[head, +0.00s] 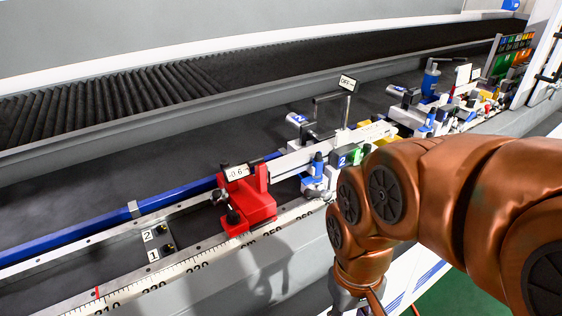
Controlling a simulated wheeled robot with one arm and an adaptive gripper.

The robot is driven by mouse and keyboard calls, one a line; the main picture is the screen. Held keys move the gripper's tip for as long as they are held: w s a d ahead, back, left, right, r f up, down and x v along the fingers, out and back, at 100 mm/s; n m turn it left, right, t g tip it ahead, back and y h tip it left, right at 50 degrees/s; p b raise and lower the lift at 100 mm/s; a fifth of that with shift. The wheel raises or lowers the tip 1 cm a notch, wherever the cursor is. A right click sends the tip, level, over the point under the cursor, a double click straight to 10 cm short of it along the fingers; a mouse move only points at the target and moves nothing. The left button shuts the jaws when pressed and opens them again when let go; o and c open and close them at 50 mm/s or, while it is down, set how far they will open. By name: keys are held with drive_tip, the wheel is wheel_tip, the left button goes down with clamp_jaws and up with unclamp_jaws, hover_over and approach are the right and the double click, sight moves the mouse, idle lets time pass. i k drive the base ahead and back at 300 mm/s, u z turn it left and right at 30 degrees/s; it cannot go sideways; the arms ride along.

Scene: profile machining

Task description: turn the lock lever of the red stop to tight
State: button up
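The red stop (256,203) sits on the rail with the ruler scale, left of the middle in the head view. A small white label reading about -0.6 (237,172) is on its top. A black knob-like part (233,217) stands at its lower front left; I cannot tell for sure whether this is the lock lever or how it is turned. My gripper (350,302) hangs at the bottom edge, to the right of and nearer than the red stop, apart from it. Only its grey upper part shows; its fingertips are out of the picture.
The ruler scale (192,281) runs along the front rail. A blue bar (75,235) lies behind it at left. My copper arm covers the right side.

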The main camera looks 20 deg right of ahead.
sight(217, 197)
drive_tip(key=k, duration=1.3)
drive_tip(key=u, duration=0.6)
drive_tip(key=i, duration=1.3)
